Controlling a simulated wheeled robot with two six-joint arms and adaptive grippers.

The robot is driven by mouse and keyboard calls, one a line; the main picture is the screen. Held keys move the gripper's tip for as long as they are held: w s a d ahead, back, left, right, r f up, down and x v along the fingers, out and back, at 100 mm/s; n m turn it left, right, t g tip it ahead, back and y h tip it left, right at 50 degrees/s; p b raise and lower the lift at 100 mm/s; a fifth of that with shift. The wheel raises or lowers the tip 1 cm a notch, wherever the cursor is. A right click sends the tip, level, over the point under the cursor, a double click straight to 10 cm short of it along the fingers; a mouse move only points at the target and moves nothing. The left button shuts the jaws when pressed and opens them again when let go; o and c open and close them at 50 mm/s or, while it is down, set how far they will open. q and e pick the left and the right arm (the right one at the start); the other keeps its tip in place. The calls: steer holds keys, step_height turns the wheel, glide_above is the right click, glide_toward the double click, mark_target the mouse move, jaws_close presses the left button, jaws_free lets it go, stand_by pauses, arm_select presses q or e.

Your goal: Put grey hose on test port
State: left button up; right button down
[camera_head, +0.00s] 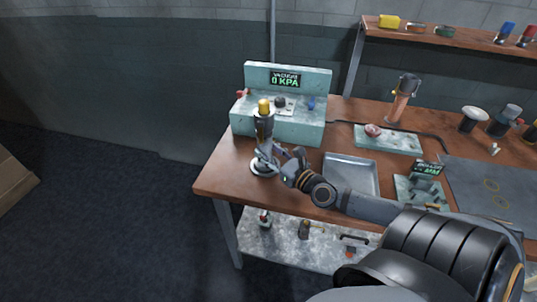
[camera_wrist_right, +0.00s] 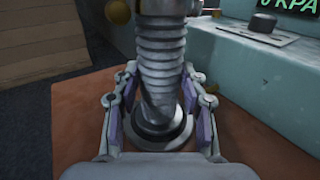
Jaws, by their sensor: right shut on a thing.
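In the right wrist view the ribbed hose (camera_wrist_right: 161,60) rises between my fingers, above a round metal base (camera_wrist_right: 163,133). The base (camera_head: 264,166) also shows on the table near its front left edge. My right gripper (camera_head: 285,154) is shut on the hose; it also shows in the wrist view (camera_wrist_right: 160,100). I cannot tell which fitting is the test port, or whether the hose touches the base. My left gripper is not in view.
The gauge box reads 0 KPA. A metal tray (camera_head: 351,160) lies right of my gripper, near a roller fixture (camera_head: 421,190). A pale board (camera_head: 387,139), a copper torch-like tool (camera_head: 402,98) and several bottles stand farther right. A shelf (camera_head: 450,42) is behind.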

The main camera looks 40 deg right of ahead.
steer(key=c, duration=0.7)
jaws_free()
steer(key=shift+f, duration=0.1)
steer(key=shift+c, duration=0.2)
steer(key=shift+r, duration=0.2)
steer(key=s+p, duration=0.2)
steer(key=s, duration=0.1)
steer(key=s+d+p, duration=0.1)
steer(key=s+p, duration=0.1)
steer(key=s, duration=0.2)
steer(key=s+p, duration=0.2)
steer(key=s, duration=0.2)
steer(key=shift+s+d, duration=0.15)
steer(key=shift+s+f, duration=0.1)
steer(key=shift+s, duration=0.25)
